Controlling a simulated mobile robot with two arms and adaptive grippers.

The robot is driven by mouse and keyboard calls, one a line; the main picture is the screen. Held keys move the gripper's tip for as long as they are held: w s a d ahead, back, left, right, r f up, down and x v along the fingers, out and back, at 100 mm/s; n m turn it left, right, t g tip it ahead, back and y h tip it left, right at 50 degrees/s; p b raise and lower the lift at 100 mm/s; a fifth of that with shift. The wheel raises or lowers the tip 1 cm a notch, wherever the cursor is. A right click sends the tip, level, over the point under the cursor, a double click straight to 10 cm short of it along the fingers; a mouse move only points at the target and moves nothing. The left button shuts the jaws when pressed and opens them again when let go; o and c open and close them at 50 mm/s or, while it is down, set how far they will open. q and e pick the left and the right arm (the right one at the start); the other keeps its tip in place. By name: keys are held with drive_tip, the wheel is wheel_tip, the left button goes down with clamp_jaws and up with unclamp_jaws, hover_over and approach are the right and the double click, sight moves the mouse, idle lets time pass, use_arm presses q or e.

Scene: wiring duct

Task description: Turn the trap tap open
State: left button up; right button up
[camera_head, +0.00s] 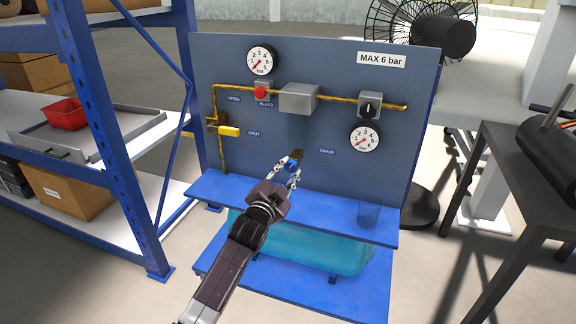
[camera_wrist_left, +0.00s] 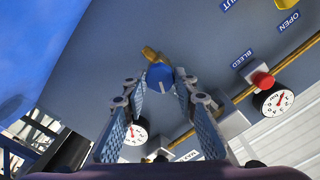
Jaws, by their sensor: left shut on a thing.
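The trap tap is a round blue knob with a white line on it, seen in the left wrist view (camera_wrist_left: 160,75) in front of a brass fitting (camera_wrist_left: 151,54). In the head view it is mostly hidden by my left gripper (camera_head: 291,167), near the DRAIN label (camera_head: 327,151) low on the grey-blue panel (camera_head: 345,175). My left gripper is shut on the knob, with one finger on each side, in the left wrist view (camera_wrist_left: 158,82). The white line points toward the gripper's palm in that view. My right gripper is not in view.
Above are a red BLEED button (camera_head: 261,92), a grey box (camera_head: 298,98), a black knob (camera_head: 368,106) and two gauges. A yellow lever (camera_head: 229,131) is at left by SHUT. A blue shelf (camera_head: 230,190) juts out below. A rack (camera_head: 72,90) stands left, a dark table (camera_head: 530,190) right.

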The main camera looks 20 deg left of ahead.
use_arm(q)
drive_tip(key=m+p, duration=0.2)
drive_tip(key=m, duration=0.3)
drive_tip(key=shift+m+p, duration=0.35)
drive_tip(key=shift+m, duration=0.05)
drive_tip(key=shift+m+p, duration=0.4)
drive_tip(key=shift+m, duration=1.5)
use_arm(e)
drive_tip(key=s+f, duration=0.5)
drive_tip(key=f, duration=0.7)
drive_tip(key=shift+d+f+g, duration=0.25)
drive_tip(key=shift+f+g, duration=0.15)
use_arm(q)
drive_tip(key=o, duration=1.2)
drive_tip(key=shift+c, duration=0.2)
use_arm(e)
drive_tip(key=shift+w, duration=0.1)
use_arm(q)
drive_tip(key=shift+s+f, duration=0.1)
drive_tip(key=shift+s, duration=0.4)
drive_tip(key=s, duration=1.1)
drive_tip(key=shift+a, duration=0.15)
